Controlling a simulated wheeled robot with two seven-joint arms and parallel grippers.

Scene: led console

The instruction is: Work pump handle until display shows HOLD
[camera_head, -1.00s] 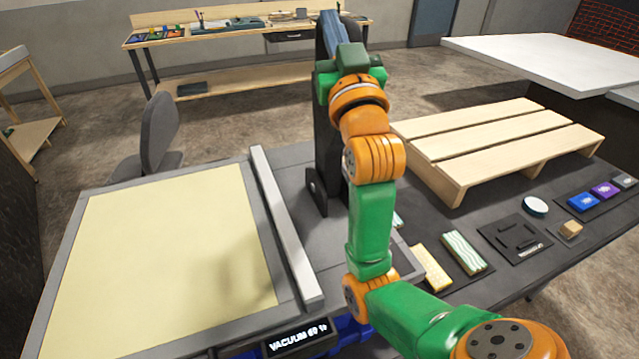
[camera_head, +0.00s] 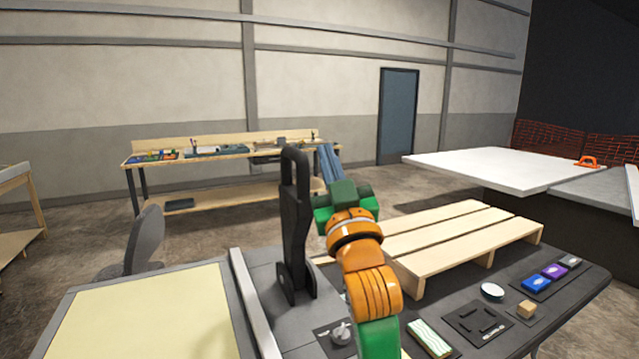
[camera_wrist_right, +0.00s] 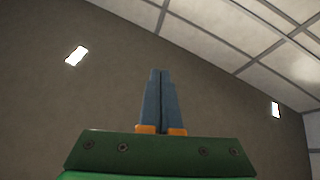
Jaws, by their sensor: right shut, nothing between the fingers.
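The black pump handle (camera_head: 294,222) stands upright on the bench in the head view, with a loop at its top. My right gripper (camera_head: 329,162) is just to the right of the handle's top in that view, its blue fingers pointing up. The fingers also show in the right wrist view (camera_wrist_right: 159,100), pressed together with nothing between them. I cannot tell if the gripper touches the handle. The display is outside the current views. My left gripper is not in view.
A framed cream panel (camera_head: 150,318) lies at the front left, with a grey bar (camera_head: 254,305) along its edge. A slatted wooden pallet (camera_head: 450,238) sits right of my arm. Small blocks and a white round dish (camera_head: 492,290) lie at the right. A workbench (camera_head: 225,152) stands behind.

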